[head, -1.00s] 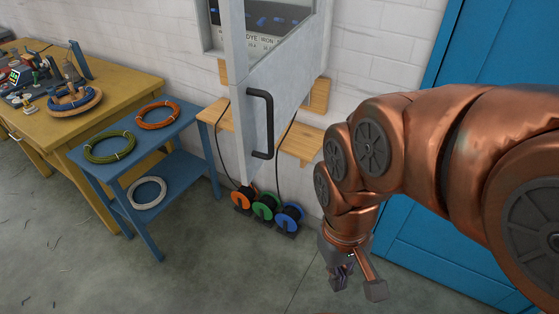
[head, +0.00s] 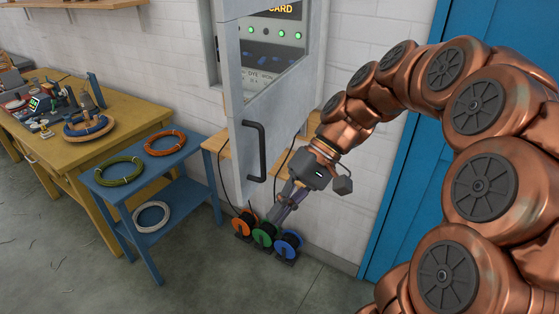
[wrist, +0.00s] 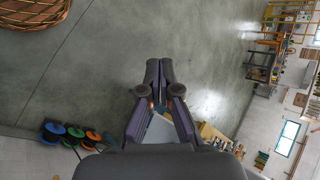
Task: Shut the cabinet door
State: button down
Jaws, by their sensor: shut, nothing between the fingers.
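The cabinet door (head: 236,95) is a grey framed panel with a window, standing open and swung out from the wall cabinet (head: 316,50) in the head view. A black bar handle (head: 262,152) is on its outer face. My gripper (head: 278,216) is to the right of the door's lower part, fingers pointing down and left, apart from the handle. Whether it touches the door cannot be told. In the wrist view my gripper (wrist: 159,66) has its fingertips together with nothing between them. A pale grey surface shows below the fingers there; I cannot tell what it is.
Orange, green and blue spools (head: 264,236) stand on the floor below my gripper. A blue side table (head: 188,196) with wire coils and a yellow workbench (head: 60,150) stand to the left. A wooden shelf (head: 213,146) is behind the door. A blue door (head: 410,150) is at right.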

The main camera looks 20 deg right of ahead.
jog(key=w+d+r+m+t+y+p, duration=0.1)
jog(key=w+d+r+t+y, duration=0.25)
jog(key=d, duration=0.55)
jog(key=w+d+r+m+t+y+p, duration=0.1)
jog(key=w+d+r+t+y, duration=0.1)
jog(key=w+d, duration=0.5)
jog(key=s+p+x, duration=0.2)
jog(key=p+x, duration=0.3)
jog(key=x, duration=0.7)
jog(key=shift+a+f, duration=0.15)
jog(key=shift+f, duration=0.05)
jog(key=shift+s+h, duration=0.1)
jog(key=shift+h, duration=0.15)
